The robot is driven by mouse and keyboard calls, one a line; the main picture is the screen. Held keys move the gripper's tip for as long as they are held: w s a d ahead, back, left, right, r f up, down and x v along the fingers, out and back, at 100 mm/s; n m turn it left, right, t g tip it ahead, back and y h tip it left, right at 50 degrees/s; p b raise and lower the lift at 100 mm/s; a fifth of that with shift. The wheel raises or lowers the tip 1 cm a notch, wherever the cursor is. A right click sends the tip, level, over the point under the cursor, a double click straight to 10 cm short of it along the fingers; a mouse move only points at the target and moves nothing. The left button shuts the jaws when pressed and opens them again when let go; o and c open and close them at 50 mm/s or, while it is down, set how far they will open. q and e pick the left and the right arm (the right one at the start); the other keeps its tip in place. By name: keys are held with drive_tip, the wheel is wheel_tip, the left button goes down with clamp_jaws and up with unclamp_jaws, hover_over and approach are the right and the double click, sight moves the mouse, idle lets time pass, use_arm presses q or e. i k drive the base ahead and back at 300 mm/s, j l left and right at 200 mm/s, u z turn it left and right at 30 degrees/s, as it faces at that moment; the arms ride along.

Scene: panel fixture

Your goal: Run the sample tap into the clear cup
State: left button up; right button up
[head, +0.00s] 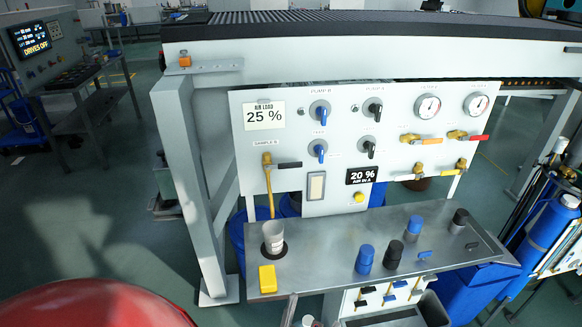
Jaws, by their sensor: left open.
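The sample tap (267,160) is a brass tap on the left of the white panel, under a SAMPLE label. Its dark lever (288,165) points sideways to the right, and its brass spout pipe (269,195) runs down toward the shelf. The clear cup (272,233) stands upright on a dark round spot on the grey shelf (325,240), below the spout. I cannot tell whether it holds liquid. My left gripper (309,309) shows only partly at the bottom edge, below the shelf front, apart from cup and tap; it is open. My right gripper is out of view.
A yellow block (267,279) sits in front of the cup. Blue (365,259) and black (393,254) capped containers stand further right. Knobs, gauges (428,106) and more valves fill the panel. A white post (190,190) stands left of the shelf.

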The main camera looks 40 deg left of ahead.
sight(299, 165)
drive_tip(key=u, duration=1.15)
